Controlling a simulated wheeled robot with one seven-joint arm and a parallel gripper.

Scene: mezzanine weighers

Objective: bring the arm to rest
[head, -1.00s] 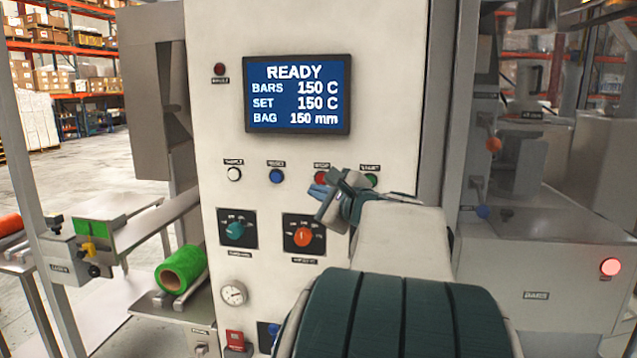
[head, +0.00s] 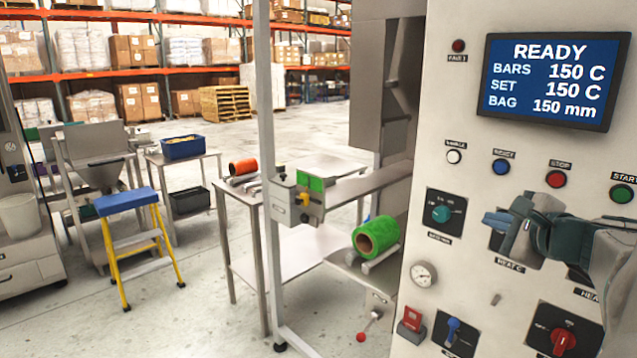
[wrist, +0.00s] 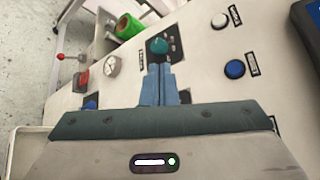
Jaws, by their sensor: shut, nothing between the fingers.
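My gripper (head: 497,223) is in front of the machine's white control panel (head: 465,105), at the right of the head view. Its blue fingers are closed together and hold nothing. In the wrist view the shut fingers (wrist: 158,72) point toward a teal selector knob (wrist: 158,46); I cannot tell the exact gap to the panel. In the head view the gripper and wrist cover the knob above the HEAT C label. The display (head: 552,80) reads READY, bars 150 C, set 150 C, bag 150 mm.
Blue, red and green buttons (head: 501,167) and a red rotary switch (head: 563,342) are close around the arm. A green film roll (head: 377,236) is left of the panel.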

